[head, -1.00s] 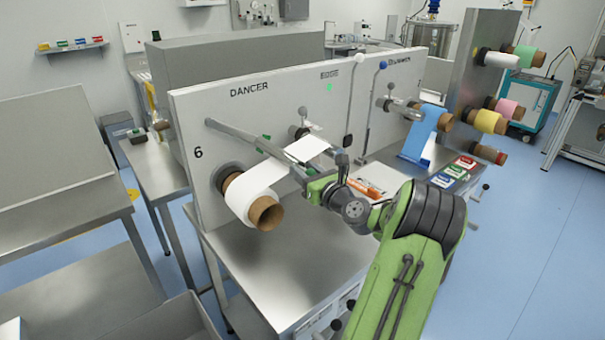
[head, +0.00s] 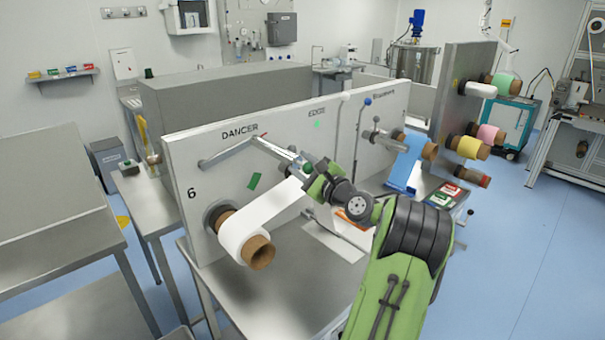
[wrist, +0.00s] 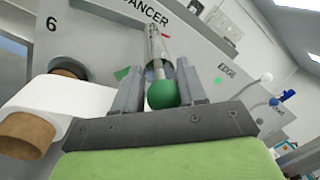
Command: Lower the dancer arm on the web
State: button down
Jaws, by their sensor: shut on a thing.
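The dancer arm (head: 228,152) is a grey metal bar on the white panel under the word DANCER. It rises to the right from its pivot, above a green mark (head: 254,181) and with its far end near a small red mark (head: 265,136). A rod (wrist: 156,45) runs out from it to a green ball knob (wrist: 162,94). My gripper (head: 308,168) is shut on this knob, with a finger on each side in the wrist view (wrist: 160,92). The white web (head: 272,213) runs from its roll (head: 240,240) up behind my gripper, where its path is hidden.
A blue web (head: 408,158) hangs to the right on the same panel. The steel table (head: 255,300) below is mostly clear.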

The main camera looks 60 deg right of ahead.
jog(key=shift+r+n, duration=0.5)
jog(key=shift+r, duration=0.35)
jog(key=c, duration=1.1)
grip_release()
jog(key=o, duration=0.3)
jog(key=shift+s+d, duration=0.1)
